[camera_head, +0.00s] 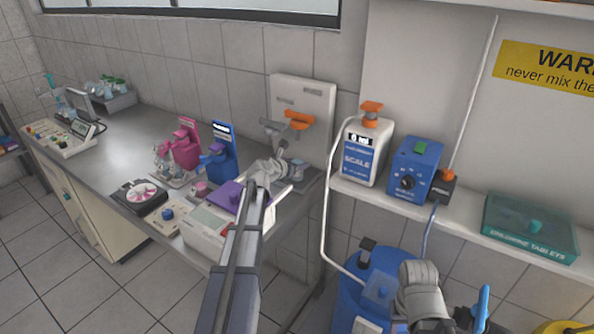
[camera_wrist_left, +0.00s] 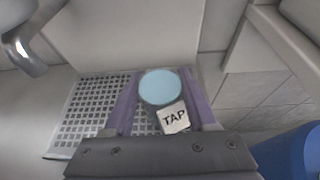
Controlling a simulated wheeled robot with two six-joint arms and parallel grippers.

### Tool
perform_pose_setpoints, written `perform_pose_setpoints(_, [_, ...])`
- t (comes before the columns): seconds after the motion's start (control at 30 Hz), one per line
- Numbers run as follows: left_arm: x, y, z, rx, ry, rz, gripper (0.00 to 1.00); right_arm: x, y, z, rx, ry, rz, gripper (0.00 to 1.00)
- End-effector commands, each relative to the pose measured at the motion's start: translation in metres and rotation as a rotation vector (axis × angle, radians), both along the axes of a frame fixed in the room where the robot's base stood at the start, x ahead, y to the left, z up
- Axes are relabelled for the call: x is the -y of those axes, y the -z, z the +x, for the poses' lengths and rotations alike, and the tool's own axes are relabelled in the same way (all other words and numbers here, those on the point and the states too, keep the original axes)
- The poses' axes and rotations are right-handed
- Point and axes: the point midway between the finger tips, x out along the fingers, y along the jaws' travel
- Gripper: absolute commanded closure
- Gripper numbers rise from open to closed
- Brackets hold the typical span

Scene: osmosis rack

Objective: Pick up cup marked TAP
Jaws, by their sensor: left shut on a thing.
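The cup marked TAP (camera_wrist_left: 160,88) shows in the left wrist view with a round, light blue top and a white label (camera_wrist_left: 174,118) reading TAP. My left gripper (camera_wrist_left: 163,100) has a purple finger on either side of the cup and is shut on it. A perforated metal drip tray (camera_wrist_left: 92,112) lies behind and to the left. In the head view my left arm reaches to the counter's right end, and its wrist (camera_head: 266,172) hides the cup. My right gripper (camera_head: 476,314) is partly in view at the bottom right, with one blue finger showing.
A metal tap (camera_wrist_left: 25,38) hangs at the upper left of the wrist view. An orange-handled wall dispenser (camera_head: 302,95) stands behind my left wrist. Pink (camera_head: 187,146) and blue (camera_head: 222,148) stands are left of it. A shelf at right holds the SCALE bottle (camera_head: 360,158).

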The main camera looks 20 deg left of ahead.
Motion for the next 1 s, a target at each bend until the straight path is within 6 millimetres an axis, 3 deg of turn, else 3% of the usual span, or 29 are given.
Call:
perform_pose_setpoints(0.47, [0.000, -0.015, 0.000, 0.000, 0.000, 0.000, 1.00, 0.000, -0.015, 0.000, 0.000, 0.000, 0.000, 0.53])
perform_pose_setpoints(0.67, [-0.002, -0.012, -0.030, 0.000, 0.000, -0.001, 1.00, 0.000, -0.012, 0.000, 0.000, 0.000, 0.000, 0.53])
perform_pose_setpoints(0.93, [-0.008, -0.012, -0.085, 0.000, -0.003, -0.001, 1.00, 0.000, -0.012, 0.000, 0.000, 0.000, 0.000, 0.53])
perform_pose_setpoints(1.0, [-0.009, -0.031, -0.081, 0.000, 0.000, 0.000, 1.00, 0.000, -0.031, 0.000, 0.000, 0.000, 0.000, 0.53])
